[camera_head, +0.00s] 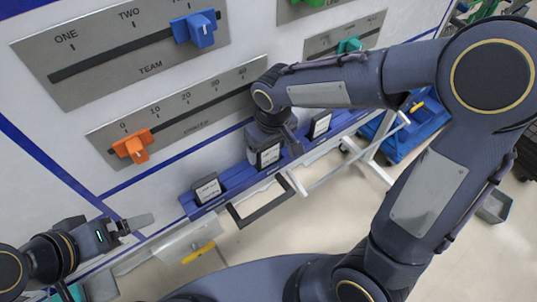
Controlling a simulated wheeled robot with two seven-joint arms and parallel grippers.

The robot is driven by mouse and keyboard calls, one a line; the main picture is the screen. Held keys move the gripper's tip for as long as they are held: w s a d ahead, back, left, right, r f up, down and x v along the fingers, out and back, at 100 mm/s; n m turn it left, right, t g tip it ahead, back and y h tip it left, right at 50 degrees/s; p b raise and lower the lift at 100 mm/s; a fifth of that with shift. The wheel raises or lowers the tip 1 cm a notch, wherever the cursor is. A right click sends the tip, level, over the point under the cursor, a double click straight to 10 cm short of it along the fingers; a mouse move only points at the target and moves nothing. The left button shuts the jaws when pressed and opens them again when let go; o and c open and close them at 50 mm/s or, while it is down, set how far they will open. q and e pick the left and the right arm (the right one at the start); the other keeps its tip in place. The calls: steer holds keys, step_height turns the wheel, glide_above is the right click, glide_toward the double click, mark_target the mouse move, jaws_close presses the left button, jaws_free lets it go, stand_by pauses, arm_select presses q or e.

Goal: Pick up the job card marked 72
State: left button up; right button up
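Three job cards with white label faces and dark edges stand in a row on a blue ledge (236,181): a left card (207,190), a middle card (269,155) and a right card (321,125). Their print is too small to read, so I cannot tell which is marked 72. My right gripper (276,141) points down at the middle card, its fingers close around or beside the card's top. Whether it grips the card is unclear. My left gripper (138,223) is at the lower left, away from the cards, with a grey finger showing; its opening is unclear.
A board behind the ledge bears sliders: a blue knob (194,30), an orange knob (133,147) and a teal knob (349,45). A dark handle frame (262,206) juts out below the ledge. A blue bin (408,132) stands at the right. Floor in front is open.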

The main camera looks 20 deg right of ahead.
steer(key=c, duration=0.8)
steer(key=shift+r, duration=0.1)
